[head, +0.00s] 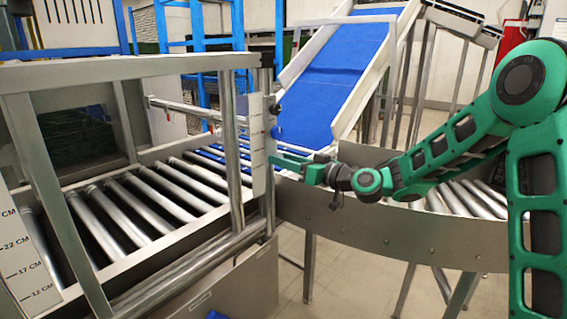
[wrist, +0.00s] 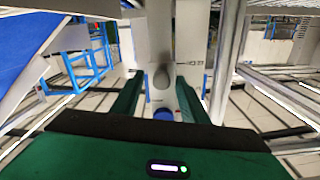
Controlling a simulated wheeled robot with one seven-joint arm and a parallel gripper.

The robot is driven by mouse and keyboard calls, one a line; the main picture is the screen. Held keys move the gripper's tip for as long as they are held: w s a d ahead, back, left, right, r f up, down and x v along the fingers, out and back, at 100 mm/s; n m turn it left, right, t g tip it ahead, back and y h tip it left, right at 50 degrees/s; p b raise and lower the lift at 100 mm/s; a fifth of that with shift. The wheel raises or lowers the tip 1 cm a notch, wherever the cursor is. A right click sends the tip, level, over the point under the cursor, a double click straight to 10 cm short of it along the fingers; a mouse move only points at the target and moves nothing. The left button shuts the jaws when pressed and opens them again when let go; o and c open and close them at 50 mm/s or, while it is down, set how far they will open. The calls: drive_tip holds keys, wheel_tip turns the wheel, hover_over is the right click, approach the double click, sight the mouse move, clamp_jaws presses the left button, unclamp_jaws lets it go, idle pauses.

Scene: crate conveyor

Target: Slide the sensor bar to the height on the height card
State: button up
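A thin metal bar (head: 185,108), seemingly the sensor bar, crosses above the rollers between the side posts in the head view. A white scale strip (head: 258,145) stands on the near post, its marks too small to read. Another white strip (head: 28,255) at the left edge reads 22, 17 and 12 CM. I cannot make out a separate height card. My gripper (head: 284,160) is just right of the near post. In the wrist view its green fingers (wrist: 158,98) are apart, with a grey rounded knob (wrist: 160,76) showing between them; contact is not visible.
The metal frame (head: 130,68) surrounds the roller conveyor (head: 150,205) on the left. A curved metal side wall (head: 400,225) runs below my arm. A blue inclined belt (head: 340,65) stands behind. Open floor (head: 340,275) shows below.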

drive_tip(key=v, duration=1)
drive_tip(key=shift+s+d, duration=0.2)
drive_tip(key=shift+d, duration=0.05)
drive_tip(key=shift+f, duration=0.15)
drive_tip(key=s+d+f+m+g+h, duration=0.3)
drive_tip(key=s+d+f+g+h, duration=0.3)
drive_tip(key=s+d+f+h, duration=0.5)
drive_tip(key=s+d+m+g+h, duration=0.1)
drive_tip(key=s+d+m+g, duration=0.1)
drive_tip(key=s+d, duration=0.4)
drive_tip(key=s+d+m+g, duration=0.2)
drive_tip(key=s+d+m, duration=0.3)
drive_tip(key=s, duration=0.8)
drive_tip(key=s+d+m+g+h, duration=0.1)
drive_tip(key=s+d+m, duration=0.3)
drive_tip(key=s+d, duration=0.4)
drive_tip(key=s, duration=0.2)
drive_tip(key=shift+s+f+g+h, duration=0.25)
drive_tip(key=shift+s+g+h, duration=0.05)
drive_tip(key=shift+s+g, duration=0.1)
